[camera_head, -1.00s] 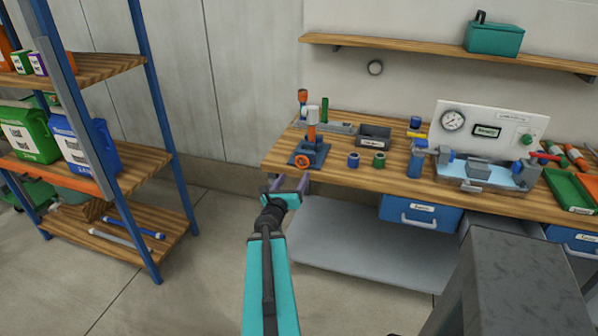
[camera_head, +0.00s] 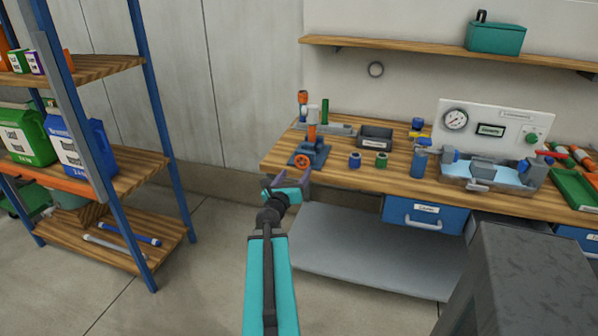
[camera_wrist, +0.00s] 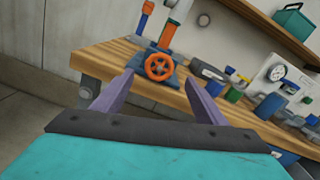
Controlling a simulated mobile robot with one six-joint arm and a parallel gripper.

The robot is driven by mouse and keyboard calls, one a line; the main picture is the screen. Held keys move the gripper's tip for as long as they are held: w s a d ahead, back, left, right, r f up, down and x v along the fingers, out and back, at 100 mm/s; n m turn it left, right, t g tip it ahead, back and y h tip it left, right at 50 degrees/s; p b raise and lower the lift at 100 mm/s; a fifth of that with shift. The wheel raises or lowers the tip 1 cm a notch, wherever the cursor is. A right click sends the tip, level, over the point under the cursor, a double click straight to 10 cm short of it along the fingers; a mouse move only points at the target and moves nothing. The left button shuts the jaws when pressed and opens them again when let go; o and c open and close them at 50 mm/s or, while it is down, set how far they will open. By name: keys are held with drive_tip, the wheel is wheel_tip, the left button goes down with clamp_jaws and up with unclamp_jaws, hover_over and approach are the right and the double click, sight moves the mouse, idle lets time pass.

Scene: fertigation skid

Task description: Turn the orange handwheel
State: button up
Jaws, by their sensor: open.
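The orange handwheel (camera_head: 302,161) is on the front of a small blue device with a grey and orange upright, near the left front corner of the wooden workbench. In the wrist view the handwheel (camera_wrist: 159,67) is a spoked ring facing me, above the gap between my fingers. My gripper (camera_head: 288,181) is in front of the bench's left end, a little below the handwheel in the picture. In the wrist view its two purple fingers (camera_wrist: 152,98) are spread apart with nothing between them. The gripper is apart from the handwheel.
The workbench (camera_head: 345,186) also carries a dark bin (camera_head: 375,137), blue and green rings, and a gauge panel (camera_head: 492,128) over a water basin. A blue-framed shelf rack (camera_head: 160,130) stands left. A grey block (camera_head: 515,285) fills the lower right. The floor between rack and bench is clear.

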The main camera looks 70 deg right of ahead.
sight(302, 163)
drive_tip(key=d+b, duration=0.1)
drive_tip(key=d, duration=0.2)
drive_tip(key=shift+w+d, duration=0.15)
drive_tip(key=shift+d, duration=0.15)
drive_tip(key=shift+w+d, duration=0.1)
drive_tip(key=shift+d, duration=1.85)
